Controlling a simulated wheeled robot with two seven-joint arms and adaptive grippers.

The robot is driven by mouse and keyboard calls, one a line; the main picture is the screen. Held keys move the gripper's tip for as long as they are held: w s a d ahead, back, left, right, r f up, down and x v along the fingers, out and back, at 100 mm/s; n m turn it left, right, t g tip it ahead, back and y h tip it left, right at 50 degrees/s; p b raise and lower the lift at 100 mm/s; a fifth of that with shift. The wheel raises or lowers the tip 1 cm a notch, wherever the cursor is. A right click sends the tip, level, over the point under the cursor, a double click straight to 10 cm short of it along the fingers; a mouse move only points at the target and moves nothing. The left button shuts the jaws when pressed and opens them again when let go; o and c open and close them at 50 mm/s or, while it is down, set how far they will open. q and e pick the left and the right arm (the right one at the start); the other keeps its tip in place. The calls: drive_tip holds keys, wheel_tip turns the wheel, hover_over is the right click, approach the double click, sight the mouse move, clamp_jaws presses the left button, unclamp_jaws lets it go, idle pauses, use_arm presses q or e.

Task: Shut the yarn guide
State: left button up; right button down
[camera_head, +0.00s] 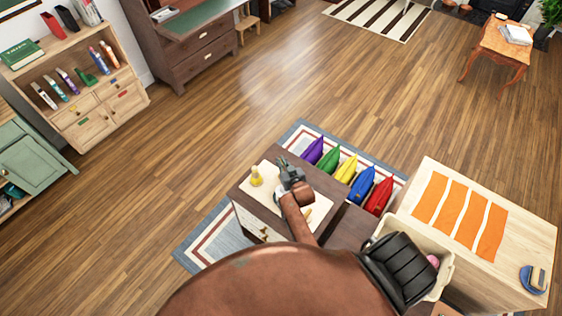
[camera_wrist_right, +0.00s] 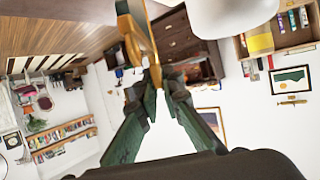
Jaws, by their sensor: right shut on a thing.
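A small dark-topped cabinet (camera_head: 248,188) stands on the rug, with a cream panel on top. A yellow piece (camera_head: 256,177) stands on the panel, just left of my right gripper. My right gripper (camera_head: 288,168) is over the cabinet top, at the end of my brown arm. In the wrist view its fingers (camera_wrist_right: 157,78) come together on a thin brass-coloured piece (camera_wrist_right: 130,32), apparently the yarn guide. A white rounded shape (camera_wrist_right: 232,14) is close beyond it. How far the guide is open cannot be told. My left gripper is not in view.
Purple, green, yellow, blue and red pointed things (camera_head: 345,168) stand in a row behind the cabinet. A pale wooden unit (camera_head: 414,212) with orange strips is to the right. A cream bin (camera_head: 447,262) is beside it. The wooden floor (camera_head: 270,80) beyond is clear.

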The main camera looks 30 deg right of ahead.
drive_tip(key=shift+w+r, duration=0.15)
drive_tip(key=shift+r, duration=0.15)
drive_tip(key=c, duration=2.3)
unclamp_jaws()
drive_tip(key=shift+c, duration=0.2)
drive_tip(key=shift+o, duration=1.3)
drive_tip(key=shift+f, duration=0.2)
drive_tip(key=shift+s, duration=0.2)
drive_tip(key=v, duration=1.2)
drive_tip(key=shift+f, duration=0.1)
drive_tip(key=shift+c, duration=0.5)
